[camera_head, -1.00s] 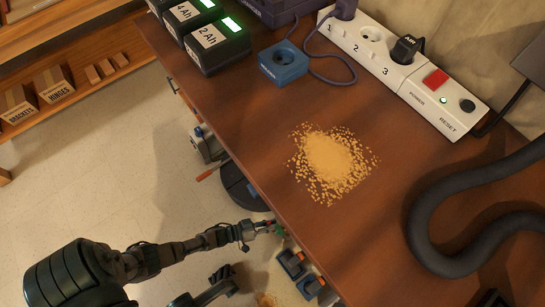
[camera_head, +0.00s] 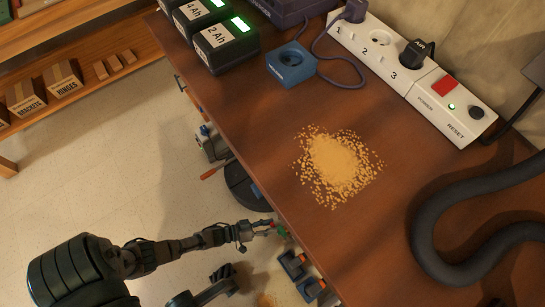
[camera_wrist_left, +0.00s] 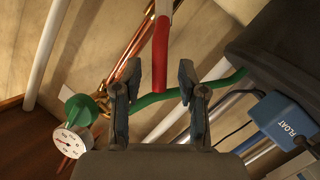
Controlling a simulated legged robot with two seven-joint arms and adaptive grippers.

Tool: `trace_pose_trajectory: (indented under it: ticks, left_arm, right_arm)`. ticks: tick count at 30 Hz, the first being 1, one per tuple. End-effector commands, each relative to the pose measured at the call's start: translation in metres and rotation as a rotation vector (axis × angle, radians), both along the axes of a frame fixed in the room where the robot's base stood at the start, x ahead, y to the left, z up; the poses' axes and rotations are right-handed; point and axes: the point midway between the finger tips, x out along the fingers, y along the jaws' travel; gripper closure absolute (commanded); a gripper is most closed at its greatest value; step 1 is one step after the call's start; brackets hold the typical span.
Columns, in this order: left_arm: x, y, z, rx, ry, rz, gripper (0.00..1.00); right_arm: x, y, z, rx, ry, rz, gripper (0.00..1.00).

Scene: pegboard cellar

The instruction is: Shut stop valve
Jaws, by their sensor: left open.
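A lever handle with a red sleeve (camera_wrist_left: 160,55) hangs into the left wrist view from the top, its lower end between the fingers. I take it for the stop valve's handle; the valve body is not clear. My left gripper (camera_wrist_left: 159,82) is open, with one finger on each side of the red sleeve and a visible gap to both. A green pipe (camera_wrist_left: 158,98) passes behind the fingers. In the head view my left gripper (camera_head: 266,229) is small, beside the bench's front edge, and the handle is hard to make out. My right gripper does not show.
A dial gauge (camera_wrist_left: 72,140) with a green top and copper pipes (camera_wrist_left: 128,75) are left of the fingers. A blue float box (camera_wrist_left: 284,120) is at right. The wooden bench (camera_head: 290,105) carries sawdust (camera_head: 338,165), a power strip (camera_head: 405,75) and a dark hose (camera_head: 425,225).

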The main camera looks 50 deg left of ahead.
Motion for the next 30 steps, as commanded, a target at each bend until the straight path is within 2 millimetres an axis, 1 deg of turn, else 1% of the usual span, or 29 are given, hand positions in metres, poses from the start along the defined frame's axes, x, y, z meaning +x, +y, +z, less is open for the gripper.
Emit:
trace_pose_trajectory:
  ticks: [1, 6, 9, 12, 15, 18, 26, 27, 29, 30]
  left_arm:
    - [-0.011, 0.004, 0.001, 0.001, 0.004, -0.001, 0.59]
    - [-0.046, 0.020, 0.008, 0.003, 0.004, -0.001, 0.59]
    - [-0.064, 0.028, 0.012, 0.001, 0.005, -0.001, 0.59]
    - [-0.079, 0.035, 0.016, 0.001, 0.006, -0.002, 0.59]
    - [-0.089, 0.039, 0.018, 0.000, 0.004, -0.001, 0.59]
    - [-0.093, 0.042, 0.019, 0.000, 0.004, -0.001, 0.59]
    - [-0.094, 0.042, 0.019, 0.001, 0.004, 0.000, 0.59]
    - [-0.094, 0.042, 0.019, 0.001, 0.004, 0.000, 0.69]
    - [-0.094, 0.042, 0.019, 0.001, 0.004, 0.000, 0.84]
    - [-0.094, 0.042, 0.019, 0.001, 0.004, 0.000, 0.94]
  right_arm:
    - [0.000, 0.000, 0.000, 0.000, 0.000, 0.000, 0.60]
    - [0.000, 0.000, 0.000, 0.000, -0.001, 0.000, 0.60]
    - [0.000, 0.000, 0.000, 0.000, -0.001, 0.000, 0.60]
    - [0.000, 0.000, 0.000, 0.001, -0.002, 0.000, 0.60]
    - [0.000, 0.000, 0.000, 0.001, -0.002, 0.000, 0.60]
    - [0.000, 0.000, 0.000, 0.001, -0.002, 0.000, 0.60]
    - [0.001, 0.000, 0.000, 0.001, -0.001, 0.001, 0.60]
    - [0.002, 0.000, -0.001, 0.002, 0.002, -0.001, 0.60]
    - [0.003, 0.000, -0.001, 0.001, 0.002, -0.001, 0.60]
    - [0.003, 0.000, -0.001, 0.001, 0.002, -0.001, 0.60]
